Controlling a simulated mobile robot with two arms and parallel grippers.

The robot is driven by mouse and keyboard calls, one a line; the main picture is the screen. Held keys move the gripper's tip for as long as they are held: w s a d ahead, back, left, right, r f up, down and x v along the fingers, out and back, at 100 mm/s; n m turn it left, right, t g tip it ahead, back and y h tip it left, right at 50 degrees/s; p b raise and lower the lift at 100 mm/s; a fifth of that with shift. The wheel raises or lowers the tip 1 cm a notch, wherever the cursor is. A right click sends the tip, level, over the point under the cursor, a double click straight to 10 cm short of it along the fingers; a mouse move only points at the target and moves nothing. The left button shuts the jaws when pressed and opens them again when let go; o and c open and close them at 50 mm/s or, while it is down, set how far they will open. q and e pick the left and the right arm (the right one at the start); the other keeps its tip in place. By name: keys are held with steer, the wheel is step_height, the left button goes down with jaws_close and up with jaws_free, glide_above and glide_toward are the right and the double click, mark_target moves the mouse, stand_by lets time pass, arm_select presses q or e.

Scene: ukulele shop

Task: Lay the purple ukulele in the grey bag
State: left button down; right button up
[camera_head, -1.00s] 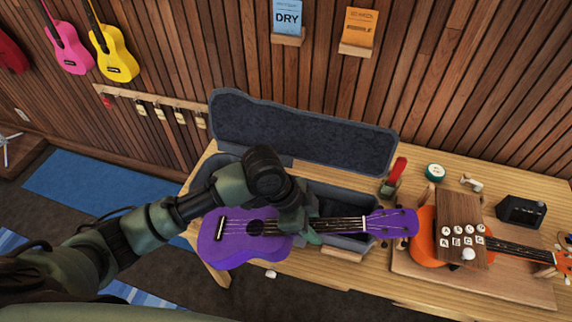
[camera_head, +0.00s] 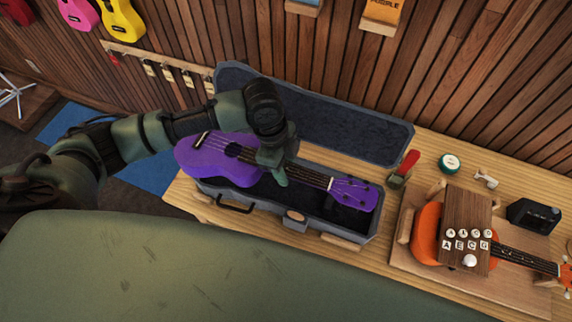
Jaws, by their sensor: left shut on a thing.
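The purple ukulele (camera_head: 208,160) is in the head view, left of centre, its body to the left and its headstock to the right. My left gripper (camera_head: 277,172) is shut on its neck near the body; the arm hides part of the body and neck. The grey bag (camera_head: 266,205) is a hard-looking open case with a dark lining on the table. Its lid (camera_head: 345,125) leans open at the back. The ukulele is over the case's opening; its body reaches past the left end. I cannot tell whether it touches the case. My right gripper is not in view.
To the right on the wooden table (camera_head: 390,275), an orange ukulele (camera_head: 427,232) lies on a board under a wooden block with lettered knobs. A red-handled tool (camera_head: 404,168), a green-rimmed round tin (camera_head: 449,163) and a black box (camera_head: 533,215) stand near it.

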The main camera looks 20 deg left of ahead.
arm_select(q)
steer(key=shift+w+f, duration=0.25)
steer(key=shift+w, duration=0.05)
steer(key=shift+w+f, duration=0.25)
steer(key=shift+f, duration=0.05)
steer(key=w+f, duration=0.3)
steer(key=f, duration=0.1)
steer(key=shift+w, duration=0.25)
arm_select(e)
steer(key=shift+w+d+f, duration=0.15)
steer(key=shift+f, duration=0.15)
arm_select(q)
steer(key=shift+s+b, duration=0.1)
steer(key=shift+b, duration=0.25)
